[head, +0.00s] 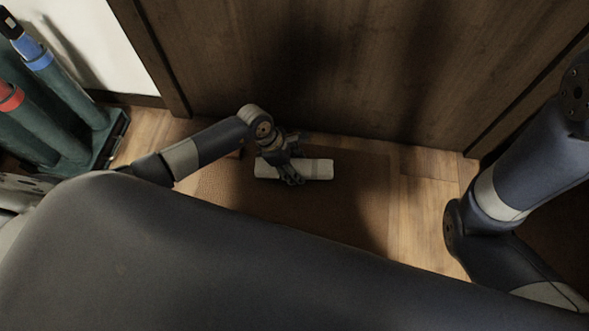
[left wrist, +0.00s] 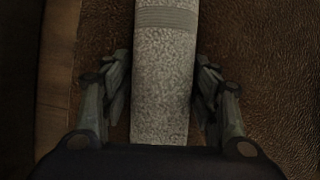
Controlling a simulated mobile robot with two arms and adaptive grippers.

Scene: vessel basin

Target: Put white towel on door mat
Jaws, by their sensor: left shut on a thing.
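The white towel (head: 318,169) is a rolled bundle over the brown door mat (head: 360,205), in front of the wooden door. My left gripper (head: 290,177) is at the towel's left part from above. In the left wrist view the towel (left wrist: 165,75) runs lengthwise between the two fingers of my left gripper (left wrist: 163,100), which is shut on it. The mat (left wrist: 270,60) shows below it there. Whether the towel rests on the mat or is held just above it I cannot tell. My right arm shows at the right; its gripper is out of view.
The dark wooden door (head: 330,70) stands close behind the mat. A rack (head: 112,140) with green cylinders (head: 75,110) stands at the left. Bare wood floor (head: 425,190) lies right of the mat. My own body hides the front of the mat.

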